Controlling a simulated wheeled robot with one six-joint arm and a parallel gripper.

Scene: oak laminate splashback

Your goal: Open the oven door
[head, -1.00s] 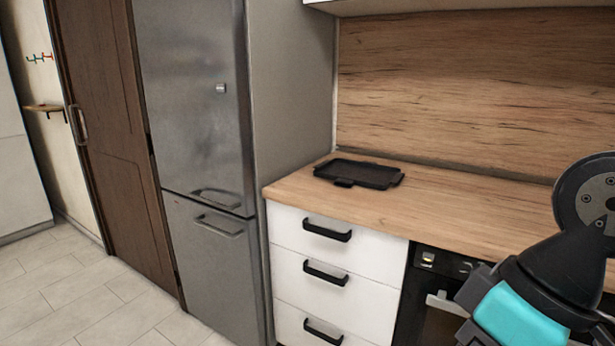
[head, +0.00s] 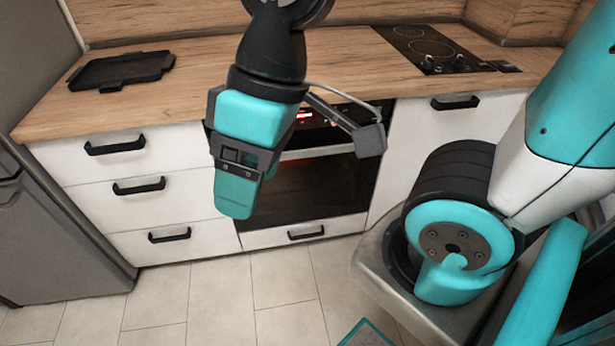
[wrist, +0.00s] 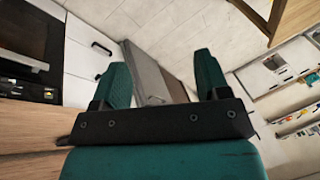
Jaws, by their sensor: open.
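The oven door (head: 325,190) is a dark glass panel under the counter in the middle of the head view, and it looks shut. Its pale bar handle (head: 318,153) runs along the top, partly hidden by my arm. In the wrist view the dark oven door (wrist: 22,30) and its handle (wrist: 25,61) lie at the left edge. My gripper (head: 237,203) hangs in front of the oven's left side in the head view, apart from the handle. In the wrist view my gripper (wrist: 160,68) has its two green fingers spread, with nothing held between them.
White drawers (head: 130,190) with black handles stand left of the oven, and a white cabinet (head: 440,135) stands right of it. A black tray (head: 122,70) and a cooktop (head: 435,48) are on the counter. The tiled floor (head: 230,295) in front is clear at the left.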

